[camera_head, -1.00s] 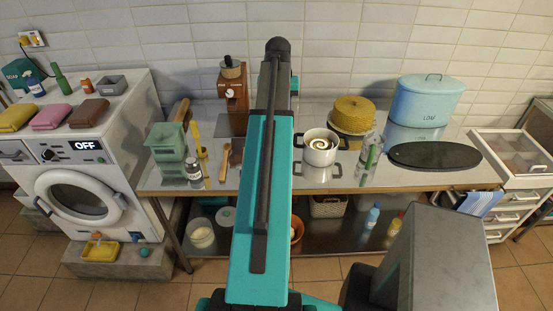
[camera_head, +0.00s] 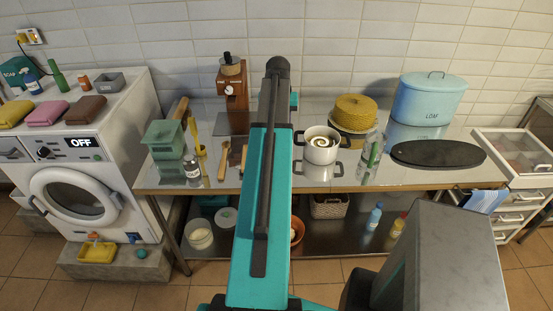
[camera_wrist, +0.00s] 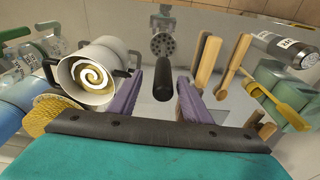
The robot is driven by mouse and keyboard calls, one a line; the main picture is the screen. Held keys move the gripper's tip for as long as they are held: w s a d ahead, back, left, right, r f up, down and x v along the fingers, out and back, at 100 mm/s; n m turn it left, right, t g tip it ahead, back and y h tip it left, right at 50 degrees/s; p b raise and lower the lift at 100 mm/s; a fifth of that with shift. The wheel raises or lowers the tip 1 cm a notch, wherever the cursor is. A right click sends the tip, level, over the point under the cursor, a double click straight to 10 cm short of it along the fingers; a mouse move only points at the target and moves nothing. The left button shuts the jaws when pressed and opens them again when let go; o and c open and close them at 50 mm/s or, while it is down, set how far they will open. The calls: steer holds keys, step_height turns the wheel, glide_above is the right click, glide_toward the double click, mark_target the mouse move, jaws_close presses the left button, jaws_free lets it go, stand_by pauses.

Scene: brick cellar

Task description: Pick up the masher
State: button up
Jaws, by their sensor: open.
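The masher shows in the wrist view, with a black handle (camera_wrist: 162,80) towards me and a round perforated metal head (camera_wrist: 162,44) beyond it. In the head view my arm hides it. My gripper (camera_wrist: 158,84) is open. Its purple fingers appear to either side of the handle, with gaps between. I cannot tell how far the fingertips are above or short of the handle.
A white pot (camera_wrist: 95,75) with a cream swirl inside stands left of the fingers in the wrist view. Wooden utensils (camera_wrist: 208,60) are close on the right. A jar (camera_head: 192,167), green scale (camera_head: 165,140) and dark oval board (camera_head: 438,153) share the metal table (camera_head: 330,183).

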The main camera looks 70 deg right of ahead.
steer(key=shift+f, duration=0.15)
steer(key=shift+w+d+f+b, duration=0.1)
steer(key=shift+d+f+b, duration=0.05)
steer(key=shift+f+b, duration=0.55)
steer(key=shift+w+d+f+b, duration=0.1)
steer(key=shift+f+b, duration=0.35)
steer(key=shift+f, duration=0.5)
steer(key=shift+w+d+f+b, duration=0.1)
steer(key=shift+d+f+b, duration=0.05)
steer(key=shift+f+b, duration=0.55)
jaws_close()
